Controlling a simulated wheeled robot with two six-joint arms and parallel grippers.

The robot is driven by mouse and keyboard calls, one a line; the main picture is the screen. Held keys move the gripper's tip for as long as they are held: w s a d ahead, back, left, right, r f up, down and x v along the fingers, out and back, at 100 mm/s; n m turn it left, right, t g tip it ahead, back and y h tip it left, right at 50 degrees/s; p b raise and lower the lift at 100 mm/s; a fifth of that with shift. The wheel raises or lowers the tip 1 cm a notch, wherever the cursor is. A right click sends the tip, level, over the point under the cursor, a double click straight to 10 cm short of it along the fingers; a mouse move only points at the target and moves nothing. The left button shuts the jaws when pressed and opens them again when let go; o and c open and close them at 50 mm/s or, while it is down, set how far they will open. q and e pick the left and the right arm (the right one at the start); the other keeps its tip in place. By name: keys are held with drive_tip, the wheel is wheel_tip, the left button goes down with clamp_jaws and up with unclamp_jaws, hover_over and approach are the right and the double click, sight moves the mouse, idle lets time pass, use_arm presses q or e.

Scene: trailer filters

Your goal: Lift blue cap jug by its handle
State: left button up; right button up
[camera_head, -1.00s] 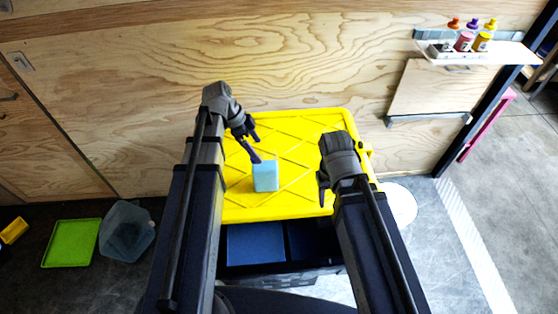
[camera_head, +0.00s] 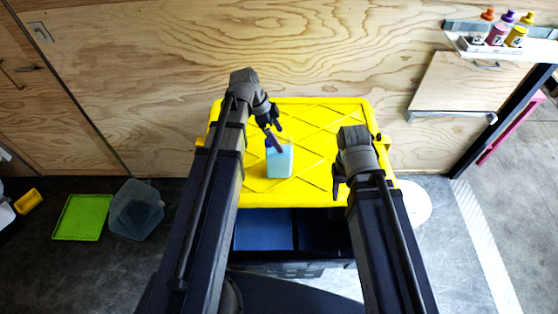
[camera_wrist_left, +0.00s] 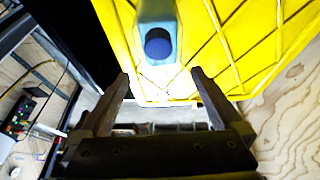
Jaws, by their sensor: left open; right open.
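The pale blue jug (camera_head: 279,169) stands on the yellow lid (camera_head: 312,125) of a dark crate. Its round dark blue cap (camera_wrist_left: 158,43) shows in the left wrist view, with the jug body (camera_wrist_left: 156,11) behind it. My left gripper (camera_head: 279,143) is open, and its fingers overlap the top of the jug in the head view. In the left wrist view the open left fingers (camera_wrist_left: 160,76) are empty and lie below the cap in the picture, on either side. I cannot make out the handle. My right gripper (camera_head: 338,185) is open and empty, right of the jug.
A plywood wall (camera_head: 200,50) rises behind the lid. A shelf (camera_head: 490,48) with several small bottles is at upper right.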

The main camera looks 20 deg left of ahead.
sight(279, 155)
use_arm(q)
drive_tip(key=b+x, duration=0.3)
drive_tip(key=x, duration=0.1)
drive_tip(key=shift+r, duration=0.1)
drive_tip(key=shift+c, duration=0.2)
clamp_jaws()
idle(0.5)
